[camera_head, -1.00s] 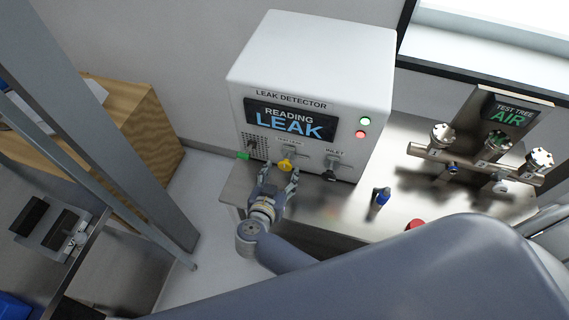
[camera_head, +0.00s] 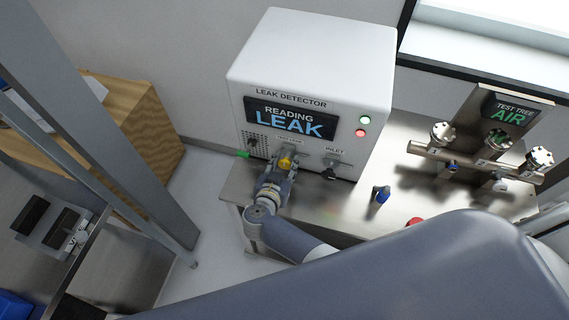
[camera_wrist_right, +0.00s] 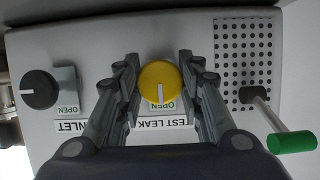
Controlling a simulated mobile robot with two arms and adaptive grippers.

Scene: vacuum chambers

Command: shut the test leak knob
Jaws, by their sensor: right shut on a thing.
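The leak detector (camera_head: 310,65) is a white box whose display reads LEAK. The test leak knob is a yellow round knob (camera_head: 285,162) low on its front face. In the right wrist view the yellow knob (camera_wrist_right: 160,81) sits between my right fingers, its white mark pointing down in that picture towards the OPEN label. My right gripper (camera_head: 284,165) is at the panel, shut on the knob; it also shows in the right wrist view (camera_wrist_right: 159,85). My left gripper is not in view.
The black inlet knob (camera_wrist_right: 40,90) is beside the yellow knob. A green-tipped lever (camera_wrist_right: 291,141) sticks out on the other side. A blue bottle (camera_head: 381,195) and the test tree (camera_head: 480,160) stand on the steel table (camera_head: 405,215) to the right.

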